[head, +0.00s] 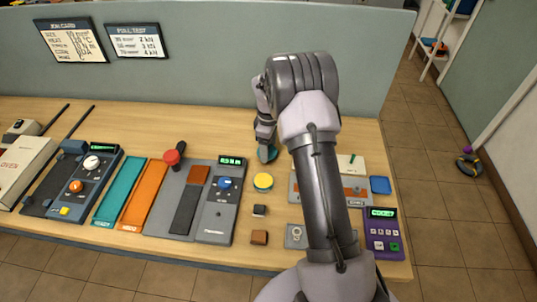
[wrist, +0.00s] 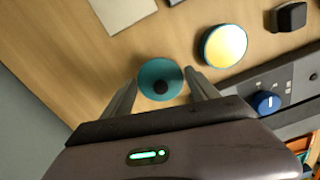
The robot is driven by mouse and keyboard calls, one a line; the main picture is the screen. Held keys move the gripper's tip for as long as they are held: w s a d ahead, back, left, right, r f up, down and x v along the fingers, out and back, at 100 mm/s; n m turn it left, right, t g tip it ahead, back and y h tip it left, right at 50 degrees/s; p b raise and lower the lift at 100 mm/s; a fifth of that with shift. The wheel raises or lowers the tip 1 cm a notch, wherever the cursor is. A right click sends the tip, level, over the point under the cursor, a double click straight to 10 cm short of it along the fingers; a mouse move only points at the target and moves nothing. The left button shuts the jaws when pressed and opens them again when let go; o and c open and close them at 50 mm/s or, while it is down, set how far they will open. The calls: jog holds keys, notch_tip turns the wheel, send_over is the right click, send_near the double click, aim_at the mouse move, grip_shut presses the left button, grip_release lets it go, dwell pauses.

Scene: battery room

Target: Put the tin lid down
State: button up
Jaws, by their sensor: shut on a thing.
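The tin lid is a round teal disc with a dark knob, and it lies between the fingertips of my gripper (wrist: 161,84) in the wrist view (wrist: 148,72). In the head view a bit of the teal lid (head: 271,155) shows under my gripper (head: 266,150), which is shut on it. The tin (head: 263,182) stands uncovered on the bench, a teal rim around a yellow top. It also shows in the wrist view (wrist: 224,46), a little to the right of the lid and apart from it. I cannot tell whether the lid touches the bench.
The wooden bench (head: 225,137) is bare behind the tin. A dark block (head: 259,211) and a brown block (head: 259,237) stand in front of it. The grey device with a blue knob (head: 219,208) is to the left; a purple meter (head: 383,233) is at right. A partition wall (head: 200,70) closes the back.

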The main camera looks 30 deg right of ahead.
jog(key=shift+f+b, duration=0.45)
jog(key=shift+f, duration=1.15)
jog(key=shift+f, duration=0.15)
jog(key=o, duration=1.3)
